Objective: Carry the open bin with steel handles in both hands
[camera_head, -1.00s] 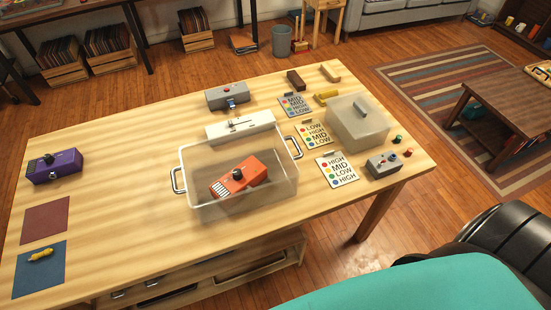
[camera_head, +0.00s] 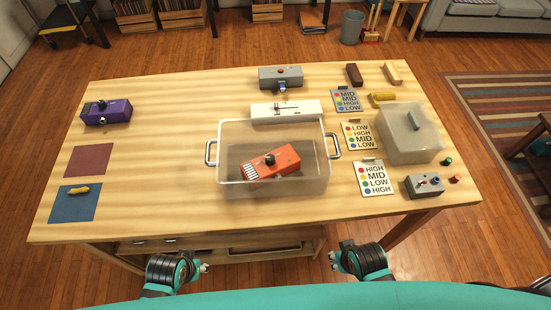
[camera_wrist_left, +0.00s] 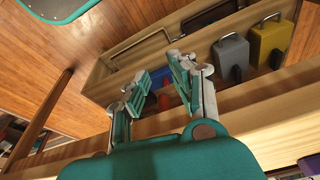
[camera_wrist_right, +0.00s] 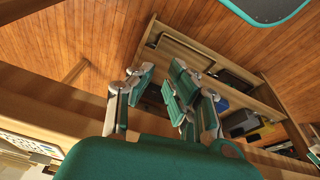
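The clear open bin (camera_head: 231,184) stands on the table with an orange device (camera_head: 272,165) inside it. Its left steel handle (camera_head: 209,153) and right steel handle (camera_head: 335,146) stick out from its two short sides. My left gripper (camera_head: 204,267) is in front of the table's near edge, below the tabletop, empty. In the left wrist view its fingers (camera_wrist_left: 158,75) are apart. My right gripper (camera_head: 334,256) is also in front of the near edge, empty, and the right wrist view shows its fingers (camera_wrist_right: 163,70) apart. Neither gripper touches the bin.
Behind the bin are a white slider box (camera_head: 286,109) and a grey box (camera_head: 281,77). To the right are label cards (camera_head: 374,178), a lidded container (camera_head: 408,135) and a small control box (camera_head: 424,186). A purple box (camera_head: 106,112) and two mats (camera_head: 73,205) lie left. A shelf (camera_head: 230,240) is under the table.

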